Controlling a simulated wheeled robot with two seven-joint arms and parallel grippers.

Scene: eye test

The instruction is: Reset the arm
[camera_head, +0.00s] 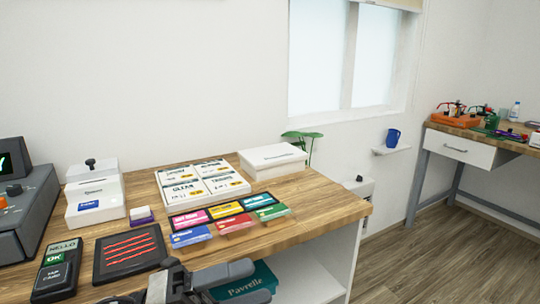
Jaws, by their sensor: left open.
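My left gripper (256,281) shows at the bottom middle of the head view, by the front edge of the wooden table (330,205). Its two dark grey fingers point right and stand apart, with nothing held between them. A teal box (262,274) with white lettering shows behind and between the fingers, lower than the tabletop. I cannot tell how far the fingers are from it. My right gripper is out of view.
The table holds a black pad with red lines (130,252), a dark card reader (58,270), colored cards (230,220), white cards (202,183) and a white box (272,160). A grey device (25,215) stands left. Floor (450,255) is clear at right.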

